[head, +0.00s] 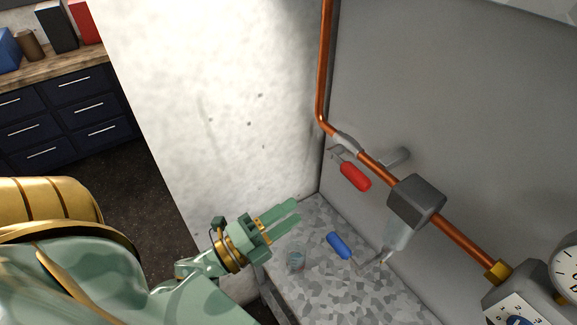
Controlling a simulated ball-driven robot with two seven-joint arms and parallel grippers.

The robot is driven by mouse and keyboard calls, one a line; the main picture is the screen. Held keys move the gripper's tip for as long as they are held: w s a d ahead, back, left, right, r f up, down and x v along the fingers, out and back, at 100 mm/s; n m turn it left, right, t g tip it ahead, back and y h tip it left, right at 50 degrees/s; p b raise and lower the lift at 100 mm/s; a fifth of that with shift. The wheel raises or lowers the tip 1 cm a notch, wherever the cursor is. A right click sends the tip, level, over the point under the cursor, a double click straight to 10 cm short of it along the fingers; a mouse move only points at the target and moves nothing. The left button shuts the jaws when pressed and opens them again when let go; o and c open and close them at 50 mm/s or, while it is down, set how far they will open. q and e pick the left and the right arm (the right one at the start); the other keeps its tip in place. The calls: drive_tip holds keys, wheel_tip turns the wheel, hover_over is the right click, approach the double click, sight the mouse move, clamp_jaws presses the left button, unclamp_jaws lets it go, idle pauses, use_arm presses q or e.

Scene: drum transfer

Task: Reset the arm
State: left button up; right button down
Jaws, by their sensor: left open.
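My left arm, green with gold bands, comes in from the lower left. My left gripper (282,218) is open, its two green fingers apart with nothing between them. It points to the right, in front of the white wall's lower part and by the left edge of the speckled grey surface. My right gripper is not in view.
A copper pipe (455,240) with a red-handled valve (355,176) and grey block (416,200) runs along the grey panel. Dark drawers (60,115) stand back left.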

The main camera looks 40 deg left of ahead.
use_arm(q)
drive_tip(key=s+a+f+n+g+y, duration=0.2)
drive_tip(key=f+n, duration=0.2)
drive_tip(key=f, duration=0.5)
drive_tip(key=s+a+f+n+g+y, duration=0.15)
drive_tip(key=f+n, duration=0.25)
drive_tip(key=f, duration=0.5)
drive_tip(key=s+a+f+n+g+y, duration=0.2)
drive_tip(key=f+n+g+y, duration=0.15)
drive_tip(key=f, duration=0.55)
drive_tip(key=s+d+f+n+g+b, duration=0.1)
drive_tip(key=s+f+g, duration=0.4)
drive_tip(key=s+f, duration=0.7)
drive_tip(key=s+d+f+n+g+b, duration=0.2)
drive_tip(key=s+f+n+g, duration=0.4)
drive_tip(key=s+f, duration=0.6)
drive_tip(key=shift+d+f+b, duration=0.25)
drive_tip(key=shift+f+b, duration=0.65)
drive_tip(key=shift+f, duration=0.9)
